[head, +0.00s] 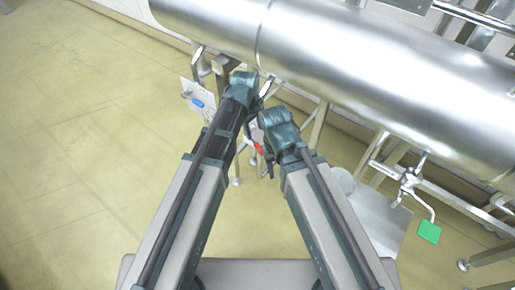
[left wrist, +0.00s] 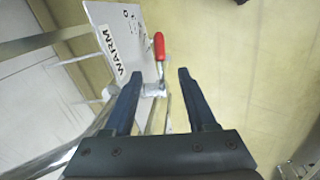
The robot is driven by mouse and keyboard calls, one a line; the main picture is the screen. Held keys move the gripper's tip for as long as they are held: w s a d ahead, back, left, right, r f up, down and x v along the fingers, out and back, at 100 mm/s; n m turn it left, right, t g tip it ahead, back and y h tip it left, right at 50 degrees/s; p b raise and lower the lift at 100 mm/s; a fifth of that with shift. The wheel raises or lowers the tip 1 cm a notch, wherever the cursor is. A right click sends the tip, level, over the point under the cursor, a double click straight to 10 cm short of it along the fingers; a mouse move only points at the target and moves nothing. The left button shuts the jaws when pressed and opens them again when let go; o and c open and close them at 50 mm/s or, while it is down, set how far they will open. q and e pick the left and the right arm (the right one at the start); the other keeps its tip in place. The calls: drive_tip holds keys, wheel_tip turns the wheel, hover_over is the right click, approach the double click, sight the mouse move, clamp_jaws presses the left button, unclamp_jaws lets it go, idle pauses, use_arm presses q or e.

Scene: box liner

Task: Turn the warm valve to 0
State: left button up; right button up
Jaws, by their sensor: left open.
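The warm valve has a red lever handle (left wrist: 159,47) on a metal body (left wrist: 154,89), beside a white plate (left wrist: 111,38) lettered WARM. In the left wrist view my left gripper (left wrist: 160,72) is open and its jaws are empty. The red handle lies ahead of the fingertips, between them and nearer the left finger. I see no contact with the handle. In the head view a small red part (head: 259,148) shows between my two arms; much around it is hidden by them. I cannot make out my right gripper.
A large shiny steel cylinder (head: 370,75) crosses the top of the head view, with metal legs and pipes below. A blue-handled valve (head: 197,103) is on a white plate at left. A green tag (head: 429,232) is at right. The yellowish floor (head: 80,130) at left is clear.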

sight(257, 144)
use_arm(q)
drive_tip(key=f+b, duration=0.3)
drive_tip(key=f, duration=0.1)
drive_tip(key=f+b, duration=0.4)
drive_tip(key=w+d+f+b, duration=0.1)
drive_tip(key=f+b, duration=0.3)
drive_tip(key=shift+w+d, duration=0.1)
drive_tip(key=shift+c, duration=0.4)
clamp_jaws()
idle(0.8)
